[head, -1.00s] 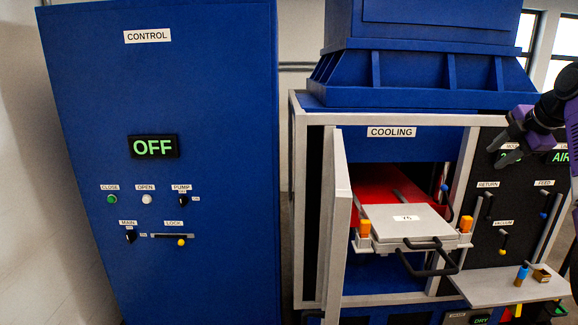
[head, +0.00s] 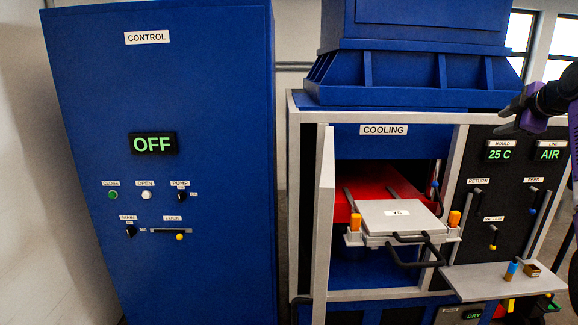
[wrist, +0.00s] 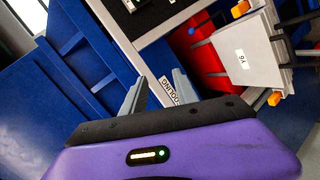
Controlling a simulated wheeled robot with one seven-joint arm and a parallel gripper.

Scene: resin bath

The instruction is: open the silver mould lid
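The silver mould lid (head: 395,214) lies flat and closed on the mould, which sits in the open COOLING bay. It bears a small white label and a black handle (head: 410,238) at its front edge. Orange latches stand upright at its left (head: 356,223) and right (head: 454,218). The lid also shows tilted at the upper right of the wrist view (wrist: 250,65). My gripper (head: 508,118) is up and to the right of the lid, well apart from it, in front of the black panel. In the wrist view its two fingers (wrist: 160,90) stand apart with nothing between them.
The bay door (head: 323,225) stands open on the left. A pale shelf (head: 485,283) juts out at the lower right, carrying a blue-topped item (head: 512,270) and a small brown box (head: 532,270). The blue control cabinet (head: 90,90) reads OFF. Space before the lid looks clear.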

